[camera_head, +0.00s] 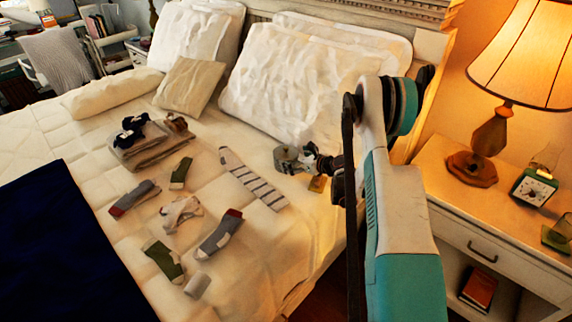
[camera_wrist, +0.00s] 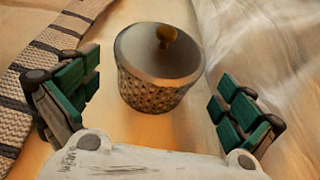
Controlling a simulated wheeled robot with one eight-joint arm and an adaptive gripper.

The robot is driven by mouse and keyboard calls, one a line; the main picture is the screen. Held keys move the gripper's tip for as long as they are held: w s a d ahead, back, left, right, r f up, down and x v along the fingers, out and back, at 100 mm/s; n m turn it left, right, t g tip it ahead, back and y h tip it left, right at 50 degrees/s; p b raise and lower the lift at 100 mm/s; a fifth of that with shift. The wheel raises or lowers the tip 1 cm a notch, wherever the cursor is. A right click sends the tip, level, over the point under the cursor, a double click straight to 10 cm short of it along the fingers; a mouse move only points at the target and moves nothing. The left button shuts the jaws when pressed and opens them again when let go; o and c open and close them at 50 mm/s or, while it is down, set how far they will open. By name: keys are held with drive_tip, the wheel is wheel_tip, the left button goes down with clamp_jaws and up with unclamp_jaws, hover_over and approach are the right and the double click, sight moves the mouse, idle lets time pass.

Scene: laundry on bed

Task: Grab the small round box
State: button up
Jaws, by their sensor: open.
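The small round box (camera_wrist: 158,88) shows in the wrist view, upright on the bed. It has a woven-looking, patterned side and a smooth grey lid with a brass-coloured knob. My gripper (camera_wrist: 157,95) is open, with one green-padded finger to the left of the box and one to the right. Both fingers look apart from it. In the head view my gripper (camera_head: 297,160) is low over the bed beside the big pillows, and I cannot make out the box clearly there.
A striped sock (camera_head: 252,180) lies just left of my gripper; it also shows in the wrist view (camera_wrist: 38,75). Several other socks and a folded cloth stack (camera_head: 142,150) lie further left. Pillows (camera_head: 290,85) stand behind. A nightstand (camera_head: 480,215) with a lamp (camera_head: 490,130) is at right.

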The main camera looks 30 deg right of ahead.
drive_tip(key=b+x, duration=0.1)
drive_tip(key=x, duration=0.1)
drive_tip(key=b+x, duration=0.1)
drive_tip(key=x, duration=0.1)
drive_tip(key=shift+a+f, duration=0.2)
drive_tip(key=shift+f, duration=0.15)
drive_tip(key=shift+w, duration=0.35)
drive_tip(key=c, duration=0.9)
